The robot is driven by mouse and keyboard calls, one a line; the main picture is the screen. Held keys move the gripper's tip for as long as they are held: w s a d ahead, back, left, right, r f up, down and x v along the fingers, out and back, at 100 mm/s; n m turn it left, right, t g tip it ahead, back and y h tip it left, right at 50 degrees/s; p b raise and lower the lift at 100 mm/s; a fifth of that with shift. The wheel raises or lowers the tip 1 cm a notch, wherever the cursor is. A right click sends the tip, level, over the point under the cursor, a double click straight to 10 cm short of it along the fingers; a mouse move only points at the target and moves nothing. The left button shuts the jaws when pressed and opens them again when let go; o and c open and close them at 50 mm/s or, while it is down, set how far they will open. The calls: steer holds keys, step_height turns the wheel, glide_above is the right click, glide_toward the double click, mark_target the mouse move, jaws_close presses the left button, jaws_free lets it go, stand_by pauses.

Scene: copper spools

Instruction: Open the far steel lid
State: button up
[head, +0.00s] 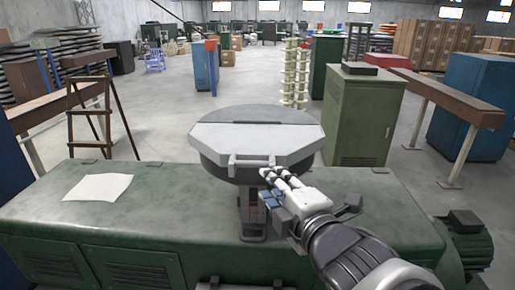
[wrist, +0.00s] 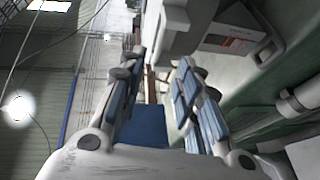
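A round steel drum stands on a short pedestal (head: 252,222) on a green cabinet in the head view. Its top has a darker far lid section (head: 258,114) and a paler near section (head: 255,137), and both look shut. A bar handle (head: 252,160) is on the near front edge. My gripper (head: 268,184) is just below and right of that handle, in front of the drum's near side. In the wrist view its blue-padded fingers (wrist: 157,75) are apart, with nothing seen between them. Whether they touch the drum cannot be told. A grey pedestal part (wrist: 228,38) is beside the right finger.
The green cabinet top (head: 165,215) bears a white paper (head: 98,187) at left. A motor (head: 467,240) is at the cabinet's right end. A green locker (head: 362,115) stands behind at right, a wooden ladder (head: 95,118) at left. Open floor lies behind the drum.

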steer(key=p, duration=0.5)
glide_toward(255, 164)
steer(key=w, duration=0.2)
steer(key=x, duration=0.8)
steer(key=shift+w+a+f, duration=0.2)
steer(key=shift+a+f, duration=0.05)
steer(key=shift+a, duration=0.2)
steer(key=shift+c, duration=0.2)
jaws_close()
